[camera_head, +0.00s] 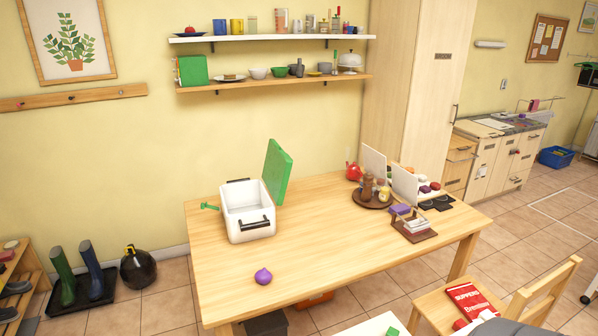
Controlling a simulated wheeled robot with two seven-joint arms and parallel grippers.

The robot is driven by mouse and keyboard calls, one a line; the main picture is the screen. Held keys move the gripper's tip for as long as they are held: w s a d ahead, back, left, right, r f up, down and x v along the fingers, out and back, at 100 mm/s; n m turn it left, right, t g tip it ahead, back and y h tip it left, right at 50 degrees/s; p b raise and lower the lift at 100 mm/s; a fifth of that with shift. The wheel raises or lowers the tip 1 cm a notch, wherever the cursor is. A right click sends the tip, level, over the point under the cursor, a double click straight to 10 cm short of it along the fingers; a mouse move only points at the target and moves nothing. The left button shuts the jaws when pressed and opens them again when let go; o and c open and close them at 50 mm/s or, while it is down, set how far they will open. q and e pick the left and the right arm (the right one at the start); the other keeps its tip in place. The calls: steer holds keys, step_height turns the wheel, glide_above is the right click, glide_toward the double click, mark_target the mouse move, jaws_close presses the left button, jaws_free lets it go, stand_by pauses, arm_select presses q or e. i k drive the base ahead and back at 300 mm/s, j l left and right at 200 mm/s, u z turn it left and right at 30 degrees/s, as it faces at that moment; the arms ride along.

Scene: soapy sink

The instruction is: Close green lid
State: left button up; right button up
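A white box (248,228) with a dark handle on its front stands at the left part of the wooden table. Its green lid (277,172) stands open, upright and tilted a little at the box's right side. The inside of the box looks empty and white. A small green piece (209,206) sticks out at the box's left side. Neither of my grippers shows in the head view.
The wooden table (330,250) is clear around the box's front and right. A purple onion-like thing (263,276) lies near the front edge. A round brown tray (361,200) with jars and a brown rack (414,232) stand at the right. Shelves hang above.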

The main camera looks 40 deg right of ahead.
mark_target(278, 163)
steer(key=k+l, duration=0.1)
steer(key=l, duration=0.3)
steer(key=k+l, duration=0.1)
steer(key=l, duration=0.35)
steer(key=k+l, duration=0.1)
steer(key=l, duration=0.3)
steer(key=k+l, duration=0.1)
steer(key=l, duration=0.35)
steer(key=k+l, duration=0.1)
steer(key=l, duration=0.3)
steer(key=k+l, duration=0.1)
steer(key=l, duration=0.35)
